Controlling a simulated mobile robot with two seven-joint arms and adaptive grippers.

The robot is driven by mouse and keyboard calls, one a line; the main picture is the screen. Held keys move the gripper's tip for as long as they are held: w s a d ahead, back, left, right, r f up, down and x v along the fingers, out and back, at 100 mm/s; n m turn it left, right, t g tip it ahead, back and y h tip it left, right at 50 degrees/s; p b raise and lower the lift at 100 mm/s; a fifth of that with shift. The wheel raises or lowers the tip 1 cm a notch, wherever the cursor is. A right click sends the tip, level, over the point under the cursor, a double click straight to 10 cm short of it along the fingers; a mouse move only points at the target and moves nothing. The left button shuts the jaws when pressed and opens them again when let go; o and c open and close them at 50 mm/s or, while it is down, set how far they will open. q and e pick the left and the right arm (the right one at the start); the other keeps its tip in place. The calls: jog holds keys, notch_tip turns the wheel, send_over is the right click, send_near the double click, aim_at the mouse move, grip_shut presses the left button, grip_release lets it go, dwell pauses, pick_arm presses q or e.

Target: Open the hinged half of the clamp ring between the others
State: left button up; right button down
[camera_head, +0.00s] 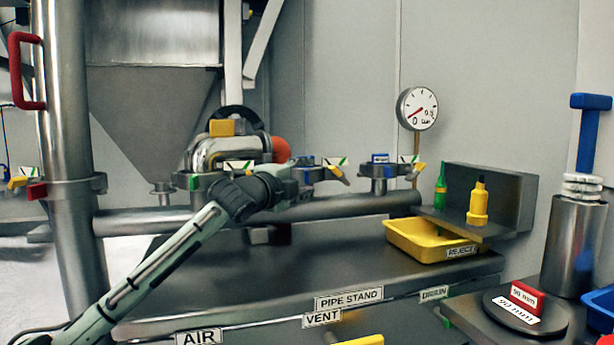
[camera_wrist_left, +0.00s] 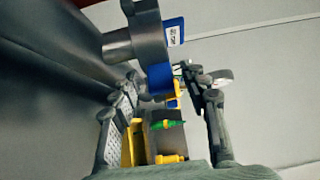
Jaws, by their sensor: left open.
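Three clamp rings sit along the horizontal pipe (camera_head: 345,207) in the head view. The middle clamp ring (camera_head: 312,175) has a blue part, a white-green tag and a yellow handle (camera_head: 340,175). The left clamp ring (camera_head: 196,182) and right clamp ring (camera_head: 378,171) stand on either side. My left gripper (camera_head: 292,176) is open just left of the middle ring and hides part of it. In the left wrist view its fingers (camera_wrist_left: 163,82) spread either side of a blue part (camera_wrist_left: 158,76). I cannot tell whether they touch it. My right gripper is not in view.
A thick bent steel pipe with an orange end (camera_head: 280,149) rises behind my wrist. A yellow tray (camera_head: 406,243), a green bottle (camera_head: 440,188) and a yellow bottle (camera_head: 478,204) stand to the right. A gauge (camera_head: 417,108) is behind the right ring.

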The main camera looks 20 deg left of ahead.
pick_arm(q)
jog(key=shift+w+d, duration=0.1)
jog(key=shift+w, duration=0.35)
jog(key=shift+c, duration=0.6)
jog(key=c, duration=0.7)
jog(key=shift+r, duration=0.15)
grip_shut()
